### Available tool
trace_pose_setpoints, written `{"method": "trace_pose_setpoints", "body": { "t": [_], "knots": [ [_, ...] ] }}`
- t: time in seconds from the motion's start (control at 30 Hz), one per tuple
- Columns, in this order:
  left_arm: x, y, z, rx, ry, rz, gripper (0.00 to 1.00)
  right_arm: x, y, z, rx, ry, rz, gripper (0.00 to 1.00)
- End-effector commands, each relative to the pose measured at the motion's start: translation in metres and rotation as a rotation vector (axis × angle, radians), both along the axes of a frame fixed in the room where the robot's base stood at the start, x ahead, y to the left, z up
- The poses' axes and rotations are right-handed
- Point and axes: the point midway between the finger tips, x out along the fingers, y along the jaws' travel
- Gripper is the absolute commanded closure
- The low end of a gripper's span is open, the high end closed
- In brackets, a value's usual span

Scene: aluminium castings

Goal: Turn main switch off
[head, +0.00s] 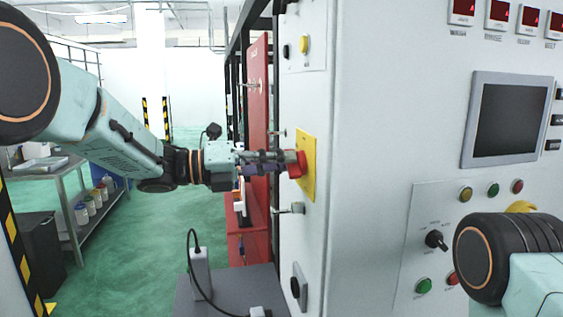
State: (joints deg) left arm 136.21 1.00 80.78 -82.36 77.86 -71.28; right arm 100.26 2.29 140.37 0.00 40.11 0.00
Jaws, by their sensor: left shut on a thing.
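The main switch is a red knob (298,166) on a yellow plate (308,170), on the narrow left side of the light grey cabinet. My left arm reaches in from the left, and my left gripper (287,162) is shut on the red knob. The fingers hide part of the knob, and I cannot read its turned position. My right arm shows only as a dark joint and a pale link at the lower right; its gripper is out of view.
The cabinet front (390,120) has a screen (505,118), a black selector (436,240) and several coloured buttons. Metal fittings stick out below the yellow plate, such as a knob (293,208). A shelf table (75,200) stands at the left; the green floor (150,260) between is open.

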Motion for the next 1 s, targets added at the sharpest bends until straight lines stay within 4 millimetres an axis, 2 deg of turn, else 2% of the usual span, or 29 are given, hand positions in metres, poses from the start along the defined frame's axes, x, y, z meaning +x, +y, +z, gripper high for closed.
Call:
{"method": "trace_pose_setpoints", "body": {
  "t": [0.3, 0.8, 0.83, 1.0],
  "knots": [
    [0.0005, 0.0013, -0.0014, -0.027, 0.100, 0.002, 1.00, 0.0000, 0.0000, 0.0021, 0.000, 0.000, 0.000, 0.60],
    [0.0006, 0.0013, -0.0017, -0.031, 0.116, 0.003, 1.00, 0.0000, 0.0000, 0.0022, 0.000, 0.000, 0.000, 0.60],
    [0.0006, 0.0013, -0.0017, -0.031, 0.116, 0.003, 0.86, 0.0001, 0.0000, 0.0022, 0.000, 0.000, 0.000, 0.60],
    [0.0006, 0.0009, -0.0014, -0.031, 0.115, 0.002, 0.72, 0.0000, 0.0000, 0.0022, 0.000, 0.000, 0.000, 0.60]
  ]
}}
